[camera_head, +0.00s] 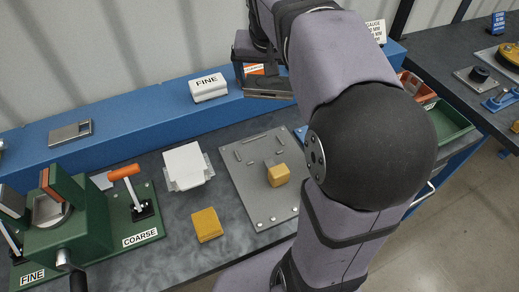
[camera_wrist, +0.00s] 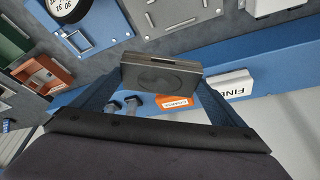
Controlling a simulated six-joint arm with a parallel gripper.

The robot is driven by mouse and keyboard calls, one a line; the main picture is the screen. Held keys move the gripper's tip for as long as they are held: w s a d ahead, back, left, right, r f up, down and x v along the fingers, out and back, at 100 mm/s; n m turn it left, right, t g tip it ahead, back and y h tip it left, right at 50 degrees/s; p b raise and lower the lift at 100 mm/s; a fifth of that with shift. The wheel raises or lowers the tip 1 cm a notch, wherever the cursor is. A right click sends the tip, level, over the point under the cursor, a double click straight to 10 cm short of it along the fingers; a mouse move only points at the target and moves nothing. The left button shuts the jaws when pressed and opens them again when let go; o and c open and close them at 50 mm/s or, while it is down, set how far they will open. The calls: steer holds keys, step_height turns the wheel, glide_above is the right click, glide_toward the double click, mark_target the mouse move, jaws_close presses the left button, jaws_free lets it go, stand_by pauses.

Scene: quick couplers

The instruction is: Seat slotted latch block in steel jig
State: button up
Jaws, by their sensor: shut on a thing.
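My gripper (camera_wrist: 160,88) is shut on a dark grey metal block, which I take to be the slotted latch block (camera_wrist: 158,76). In the wrist view the block sits between the two fingers, with a narrow slot in its upper edge and a round mark on its face. In the head view the block (camera_head: 268,90) shows in front of the blue shelf, behind the steel jig and apart from it. The steel jig (camera_head: 243,182) is a grey plate with several small pins and a yellow block (camera_head: 278,175) on it. My arm hides the jig's right side in the head view.
A white FINE block (camera_head: 208,88) and a grey metal piece (camera_head: 70,133) are on the blue shelf (camera_head: 140,118). A white block (camera_head: 185,165), a yellow pad (camera_head: 207,224) and a green COARSE fixture (camera_head: 90,222) stand left of the jig. Red and green bins (camera_head: 450,120) are right.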

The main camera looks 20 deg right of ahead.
steer(key=s+a+f+n+y, duration=0.2)
steer(key=s+a+f+n, duration=0.1)
steer(key=f+n, duration=0.2)
steer(key=shift+a+f+n+t, duration=0.3)
steer(key=shift+f+n+t, duration=0.1)
steer(key=shift+f, duration=0.4)
steer(key=shift+f, duration=0.1)
steer(key=shift+f, duration=3.05)
steer(key=shift+f, duration=0.1)
steer(key=shift+f, duration=1.75)
steer(key=shift+f, duration=0.25)
